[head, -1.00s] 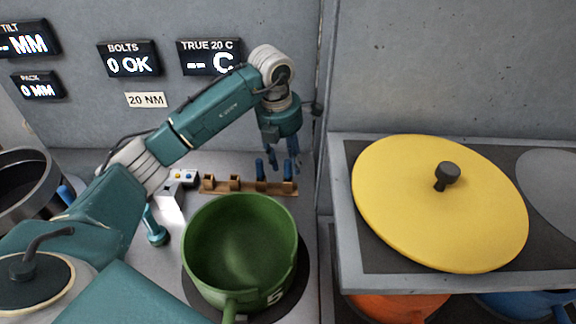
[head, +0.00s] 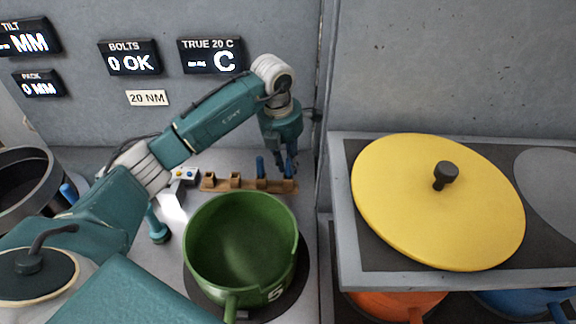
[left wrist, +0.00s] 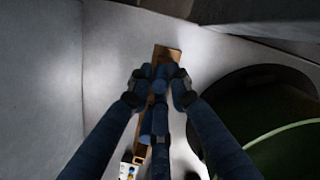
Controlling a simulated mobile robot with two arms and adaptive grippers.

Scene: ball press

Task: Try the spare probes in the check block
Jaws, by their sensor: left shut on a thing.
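A wooden rack (head: 222,185) with upright posts stands on the counter behind the green pot. A blue probe (head: 260,168) stands in it. My left gripper (head: 287,168) points down over the rack's right end, shut on another blue probe that its fingers largely hide. In the left wrist view the fingertips (left wrist: 161,84) close on this probe (left wrist: 160,78) above the rack (left wrist: 168,54), and the other probe (left wrist: 155,122) is nearer the camera. A white block with coloured buttons (head: 183,175), perhaps the check block, is left of the rack. My right gripper is out of view.
The green pot (head: 240,240) stands close in front of the rack. A grey wall is just right of the gripper, beside a raised hob with a yellow lid (head: 430,215). A teal-handled tool (head: 158,230) stands left of the pot. Wall displays (head: 210,56) hang behind.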

